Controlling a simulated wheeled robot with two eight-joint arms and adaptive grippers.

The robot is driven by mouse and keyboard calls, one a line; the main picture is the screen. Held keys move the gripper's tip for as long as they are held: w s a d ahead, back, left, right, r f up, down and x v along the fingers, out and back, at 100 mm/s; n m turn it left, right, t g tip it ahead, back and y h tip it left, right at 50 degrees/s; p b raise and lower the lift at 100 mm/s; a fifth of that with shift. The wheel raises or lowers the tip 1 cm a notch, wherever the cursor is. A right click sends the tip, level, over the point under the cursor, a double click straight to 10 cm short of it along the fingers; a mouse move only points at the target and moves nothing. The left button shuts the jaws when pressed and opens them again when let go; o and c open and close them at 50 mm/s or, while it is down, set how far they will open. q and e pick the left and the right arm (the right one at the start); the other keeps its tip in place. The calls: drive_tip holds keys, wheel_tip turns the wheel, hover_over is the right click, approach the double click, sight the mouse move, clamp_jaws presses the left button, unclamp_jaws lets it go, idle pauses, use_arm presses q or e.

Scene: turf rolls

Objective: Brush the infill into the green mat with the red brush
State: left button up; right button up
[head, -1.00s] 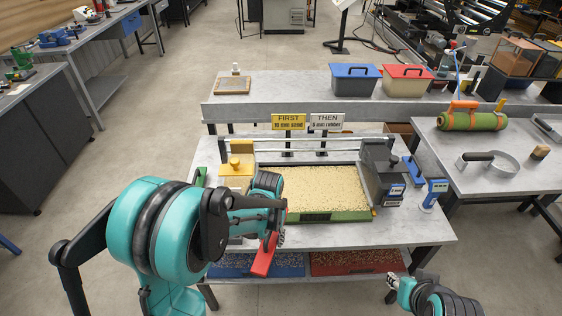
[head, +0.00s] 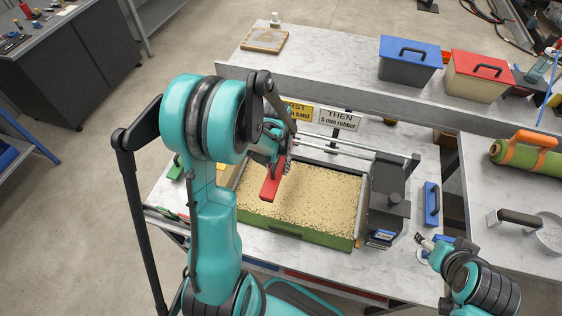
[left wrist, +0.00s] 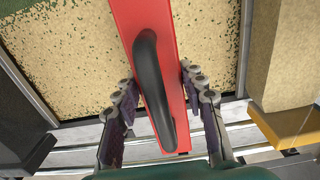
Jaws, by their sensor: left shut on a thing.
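The green mat (head: 300,232) lies on the middle table, its green front edge showing. Pale, grainy infill (head: 315,195) covers most of its top; in the left wrist view the infill (left wrist: 75,75) has green specks and a greener patch at top left. My left gripper (head: 282,160) is shut on the black handle of the red brush (head: 271,184) and holds it over the mat's left part. In the left wrist view the brush (left wrist: 147,22) lies between the fingers (left wrist: 160,85). Bristle contact is hidden. My right gripper (head: 427,242) is by the table's right edge, too small to judge.
A dark hopper (head: 392,195) stands on rails at the mat's right side. A blue-handled tool (head: 432,204) lies right of it. Two signs (head: 339,119) stand behind the mat. Blue-lidded (head: 408,62) and red-lidded bins (head: 478,75) stand on the back bench.

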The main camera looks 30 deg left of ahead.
use_arm(q)
drive_tip(key=shift+s+f+b, duration=0.1)
drive_tip(key=shift+f+b, duration=0.2)
drive_tip(key=shift+f, duration=0.15)
wheel_tip(320, 180, down, 6)
drive_tip(key=b, duration=0.4)
drive_tip(key=shift+r, duration=0.1)
